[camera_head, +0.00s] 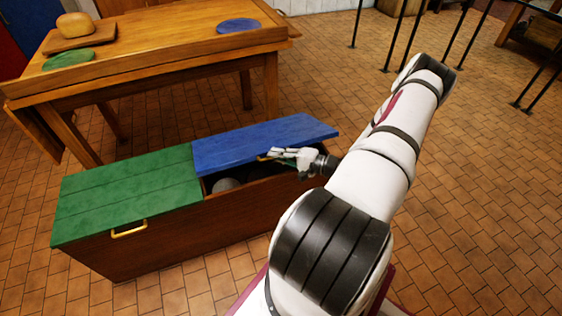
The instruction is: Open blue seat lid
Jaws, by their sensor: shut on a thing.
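The blue seat lid (262,143) is the right half of the top of a wooden bench box (190,236). Its front edge is raised, and it is partly open, tilted up from the box. Through the gap a round grey thing (226,184) shows inside. My gripper (272,154) is at the lid's front edge, shut on the lid's brass handle, which is mostly hidden by the fingers. The green seat lid (128,194) on the left half is closed, with a brass handle (129,229) at its front.
A wooden table (165,38) stands behind the bench, with a green mat (68,59), a blue mat (238,26) and a loaf on a board (75,26). Black railing posts (395,35) stand at the upper right. The tiled floor to the right is clear.

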